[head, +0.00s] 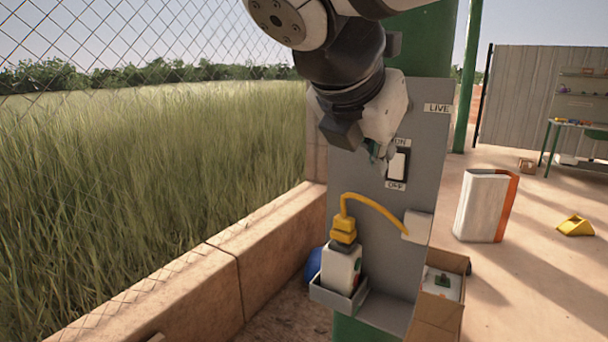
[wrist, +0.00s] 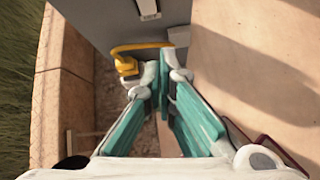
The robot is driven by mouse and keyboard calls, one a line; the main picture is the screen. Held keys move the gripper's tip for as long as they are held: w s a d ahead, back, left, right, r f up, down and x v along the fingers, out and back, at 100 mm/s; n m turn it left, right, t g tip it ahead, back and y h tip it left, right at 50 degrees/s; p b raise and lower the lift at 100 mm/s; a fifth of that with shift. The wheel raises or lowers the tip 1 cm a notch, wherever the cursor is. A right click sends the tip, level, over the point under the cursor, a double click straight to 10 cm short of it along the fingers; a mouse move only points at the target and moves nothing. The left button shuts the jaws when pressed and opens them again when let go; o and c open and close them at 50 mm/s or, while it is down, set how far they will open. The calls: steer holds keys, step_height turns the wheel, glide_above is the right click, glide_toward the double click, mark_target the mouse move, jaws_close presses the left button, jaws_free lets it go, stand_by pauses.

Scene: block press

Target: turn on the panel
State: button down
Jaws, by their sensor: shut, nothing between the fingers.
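The grey panel (head: 345,185) stands upright on a green post. It carries a white rocker switch (head: 397,163) in a black frame, with an ON label (head: 401,142) above and an OFF label (head: 395,185) below. A LIVE label (head: 437,108) is near the top right. My gripper (head: 380,157) is shut and empty, just left of the switch in the head view and partly in front of its frame. In the wrist view my fingertips (wrist: 164,66) meet, and the switch (wrist: 148,8) shows at the top edge, apart from them. I cannot tell the rocker's tilt.
A cardboard box (head: 436,317) is at the lower right. A low wall (head: 205,287) and fence are left.

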steer(key=shift+w+a+r+n+t, duration=0.15)
steer(key=shift+a+r+n+t, duration=0.1)
steer(key=shift+a+n, duration=0.25)
steer(key=shift+w+a+r+n+t, duration=0.1)
steer(key=shift+a+r+n+t, duration=0.1)
steer(key=shift+a+n, duration=0.3)
steer(key=shift+d, duration=0.2)
glide_toward(392, 174)
steer(key=shift+h, duration=0.3)
steer(key=shift+a+b+x, duration=0.1)
steer(key=shift+b+x, duration=0.05)
steer(key=shift+x, duration=1)
steer(key=shift+a+b+x, duration=0.15)
steer(key=shift+x, duration=0.95)
steer(key=shift+w+d+g+p, duration=0.1)
steer(key=shift+g+p, duration=0.15)
steer(key=shift+p, duration=0.05)
